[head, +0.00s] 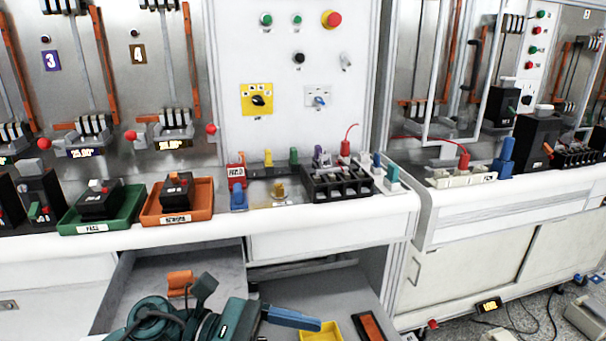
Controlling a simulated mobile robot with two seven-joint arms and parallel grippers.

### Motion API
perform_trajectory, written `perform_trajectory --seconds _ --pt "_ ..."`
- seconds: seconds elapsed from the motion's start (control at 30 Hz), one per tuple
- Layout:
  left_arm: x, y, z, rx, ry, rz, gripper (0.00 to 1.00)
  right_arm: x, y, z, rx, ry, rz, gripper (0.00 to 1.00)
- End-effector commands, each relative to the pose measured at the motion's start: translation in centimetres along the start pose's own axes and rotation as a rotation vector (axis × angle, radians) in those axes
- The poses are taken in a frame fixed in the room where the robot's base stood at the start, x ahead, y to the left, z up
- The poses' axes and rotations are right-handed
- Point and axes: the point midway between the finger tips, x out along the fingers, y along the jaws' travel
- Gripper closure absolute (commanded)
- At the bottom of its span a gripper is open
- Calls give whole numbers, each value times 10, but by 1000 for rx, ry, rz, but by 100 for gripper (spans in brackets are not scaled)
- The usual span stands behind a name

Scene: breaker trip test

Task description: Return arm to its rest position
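A black breaker (98,201) sits in the green tray (131,220), whose label appears to read PASS. Another black breaker (176,188) sits in the orange tray (204,214), labelled REWORK. Both trays stand on the white bench ledge (110,240). A black terminal block (338,186) stands further right on the ledge, with a red lead (346,146) rising beside it.
A second bench (500,205) stands right. Cables (520,318) lie on the floor there.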

Motion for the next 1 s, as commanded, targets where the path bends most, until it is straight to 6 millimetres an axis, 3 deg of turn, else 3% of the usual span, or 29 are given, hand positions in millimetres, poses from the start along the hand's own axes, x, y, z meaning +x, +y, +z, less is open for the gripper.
perform_trajectory --seconds 0.07,0.13,0.23,0.37,0.5,0.57,0.6,0.8,0.83,1.0 --pt "7 6 16 -329 -262 127 19 0 0 1 1 -3 0 64" --pt "-1 19 22 -641 -491 227 19 -1 0 2 1 -4 0 64" --pt "-26 37 6 -1104 -822 350 19 -1 0 4 2 -8 1 64" --pt "-65 40 -54 -1697 -1265 471 19 -1 0 6 3 -14 1 64" --pt "-89 11 -130 -2188 -1687 547 19 0 0 8 3 -18 1 64" --pt "-93 -7 -156 -2339 -1837 569 19 0 0 8 3 -18 1 64" --pt "-95 -19 -171 2406 1917 -574 19 0 0 8 3 -18 1 64" --pt "-91 -84 -227 1935 1670 -434 19 -2 0 6 2 -17 1 64" --pt "-95 -79 -212 1952 1684 -453 19 -9 -1 -8 -2 -21 4 64" --pt "-103 -80 -201 1933 1692 -523 19 -18 5 -14 -22 -66 33 64"
